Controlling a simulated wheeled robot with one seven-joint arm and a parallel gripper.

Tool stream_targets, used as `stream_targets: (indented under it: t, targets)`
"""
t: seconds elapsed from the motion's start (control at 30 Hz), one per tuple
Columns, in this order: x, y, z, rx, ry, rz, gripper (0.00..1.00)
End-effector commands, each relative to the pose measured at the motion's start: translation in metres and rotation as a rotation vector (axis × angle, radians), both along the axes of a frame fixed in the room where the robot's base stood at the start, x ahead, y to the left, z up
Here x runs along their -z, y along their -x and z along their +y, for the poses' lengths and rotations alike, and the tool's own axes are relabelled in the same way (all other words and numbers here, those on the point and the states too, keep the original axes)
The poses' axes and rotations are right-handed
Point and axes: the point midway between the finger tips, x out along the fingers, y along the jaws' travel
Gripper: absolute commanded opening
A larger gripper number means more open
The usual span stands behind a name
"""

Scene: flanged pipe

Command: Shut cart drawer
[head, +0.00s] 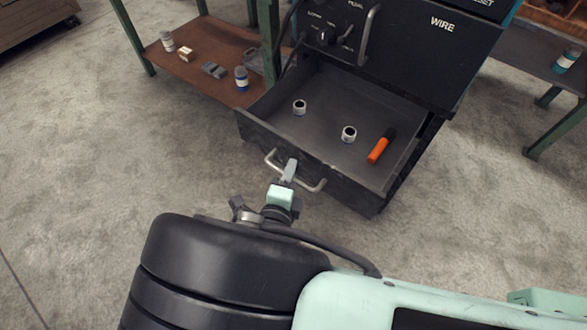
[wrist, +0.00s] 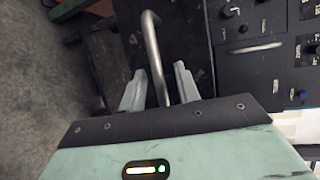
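The cart drawer (head: 322,163) is pulled out from the dark cart. It holds two small ring-shaped parts (head: 299,107) and an orange-and-black tool (head: 381,146). A pale metal bar handle (head: 312,187) is on its front. My gripper (head: 289,172) is at the middle of this handle. In the wrist view, the handle (wrist: 154,57) passes between the two fingers of my gripper (wrist: 160,84), with gaps on both sides. The gripper is open and around the bar. Contact with the drawer front cannot be told.
The cart's control panel (head: 400,45) with knobs and its own handle (head: 370,35) is above the drawer. A shelf with bottles (head: 220,45) stands close on the left, and another table (head: 545,75) on the right. The floor in front is clear.

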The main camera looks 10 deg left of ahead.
Motion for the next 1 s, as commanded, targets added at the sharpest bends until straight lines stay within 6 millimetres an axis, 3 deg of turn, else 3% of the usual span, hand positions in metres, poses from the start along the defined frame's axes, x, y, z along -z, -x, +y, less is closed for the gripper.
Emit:
stream_targets:
  t: [0.1, 0.23, 0.47, 0.67, 0.87, 1.0]
  targets:
    - [0.0, 0.0, 0.0, 0.0, 0.0, 0.0, 0.32]
    - [0.0, 0.0, 0.0, 0.0, 0.0, 0.0, 0.0]
    - [0.0, -0.001, -0.001, 0.001, 0.0, 0.0, 0.0]
    - [-0.001, -0.015, -0.008, 0.004, 0.002, -0.002, 0.0]
    - [-0.002, -0.051, -0.023, 0.005, 0.004, -0.002, 0.0]
    - [-0.002, -0.086, -0.038, 0.005, 0.005, -0.002, 0.0]
